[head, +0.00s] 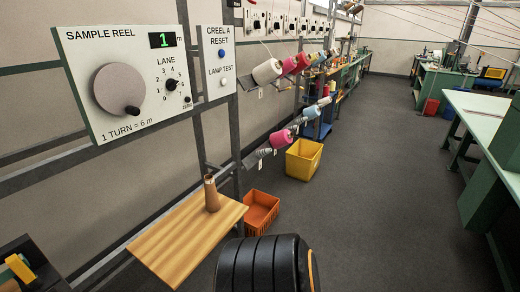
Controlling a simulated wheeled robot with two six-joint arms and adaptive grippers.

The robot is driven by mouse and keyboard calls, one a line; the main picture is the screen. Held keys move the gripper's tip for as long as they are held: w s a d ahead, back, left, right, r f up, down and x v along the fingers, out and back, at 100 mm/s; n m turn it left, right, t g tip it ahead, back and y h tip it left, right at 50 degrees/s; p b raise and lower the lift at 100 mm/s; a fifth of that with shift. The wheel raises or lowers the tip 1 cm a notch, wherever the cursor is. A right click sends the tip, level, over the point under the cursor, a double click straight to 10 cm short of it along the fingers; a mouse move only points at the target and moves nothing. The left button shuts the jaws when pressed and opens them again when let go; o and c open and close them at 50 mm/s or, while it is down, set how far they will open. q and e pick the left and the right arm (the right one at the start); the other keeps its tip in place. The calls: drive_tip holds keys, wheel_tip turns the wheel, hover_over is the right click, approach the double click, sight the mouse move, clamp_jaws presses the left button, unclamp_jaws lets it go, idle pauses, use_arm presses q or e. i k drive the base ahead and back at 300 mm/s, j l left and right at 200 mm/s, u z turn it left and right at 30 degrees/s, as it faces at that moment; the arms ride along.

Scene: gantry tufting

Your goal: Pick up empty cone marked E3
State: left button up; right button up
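A bare brown cone (211,195) stands upright on the wooden shelf (180,243) below the sample reel panel, near the shelf's far end. It carries no visible yarn. I cannot read any mark on it, so I cannot tell whether it is E3. No gripper fingers show in the head view, and nothing is touching the cone.
An orange crate (261,211) and a yellow bin (303,159) stand on the floor beyond the shelf. Yarn cones, including a pink one (281,139), stick out from the creel. The sample reel panel (122,78) hangs above the shelf. Open floor (385,190) lies to the right.

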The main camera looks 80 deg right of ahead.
sight(212, 204)
drive_tip(key=z, duration=2.15)
